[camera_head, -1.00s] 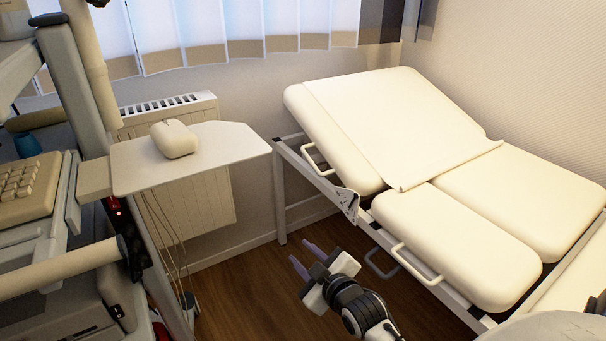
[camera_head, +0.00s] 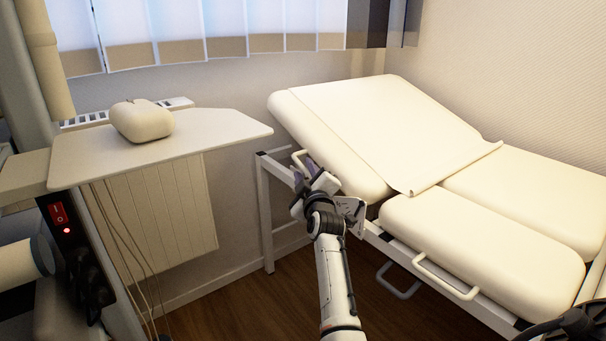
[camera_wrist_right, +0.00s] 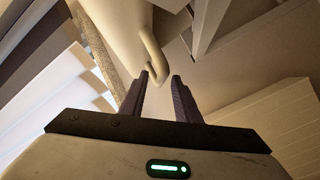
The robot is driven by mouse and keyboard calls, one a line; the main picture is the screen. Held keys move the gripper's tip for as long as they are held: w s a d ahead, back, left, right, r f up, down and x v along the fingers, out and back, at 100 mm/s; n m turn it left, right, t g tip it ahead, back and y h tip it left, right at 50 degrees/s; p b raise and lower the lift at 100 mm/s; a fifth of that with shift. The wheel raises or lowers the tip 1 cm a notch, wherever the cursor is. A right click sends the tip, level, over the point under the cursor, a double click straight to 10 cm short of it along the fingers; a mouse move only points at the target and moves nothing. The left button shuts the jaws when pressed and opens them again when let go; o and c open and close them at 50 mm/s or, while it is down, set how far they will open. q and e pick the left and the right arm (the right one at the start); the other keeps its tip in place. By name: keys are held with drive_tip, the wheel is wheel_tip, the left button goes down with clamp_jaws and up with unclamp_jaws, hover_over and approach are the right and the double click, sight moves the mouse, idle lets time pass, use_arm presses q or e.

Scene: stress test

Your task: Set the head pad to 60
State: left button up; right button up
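The head pad (camera_head: 325,140) is the cream far section of the couch, tilted up at its far left end, with a paper sheet over much of it. A small cream loop handle (camera_head: 299,160) sits at its left side; the handle also shows in the wrist view (camera_wrist_right: 153,55). My right gripper (camera_head: 304,170) is at this handle, its two dark fingers apart. In the right wrist view my right gripper (camera_wrist_right: 161,78) has the handle's curved end just ahead of and between the fingertips; I cannot tell whether they touch. My left gripper is not seen.
A printed card (camera_head: 352,212) hangs on the couch frame beside my right wrist. A lower handle (camera_head: 445,277) juts from the seat pad. A white shelf (camera_head: 215,130) with a cream rounded object (camera_head: 142,121) stands left. The wooden floor (camera_head: 235,312) between is clear.

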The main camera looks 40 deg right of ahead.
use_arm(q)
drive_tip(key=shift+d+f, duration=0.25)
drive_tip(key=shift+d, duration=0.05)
use_arm(e)
drive_tip(key=shift+x, duration=1.3)
clamp_jaws()
use_arm(q)
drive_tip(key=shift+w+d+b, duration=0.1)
drive_tip(key=shift+b, duration=0.2)
use_arm(e)
drive_tip(key=shift+a+r, duration=0.1)
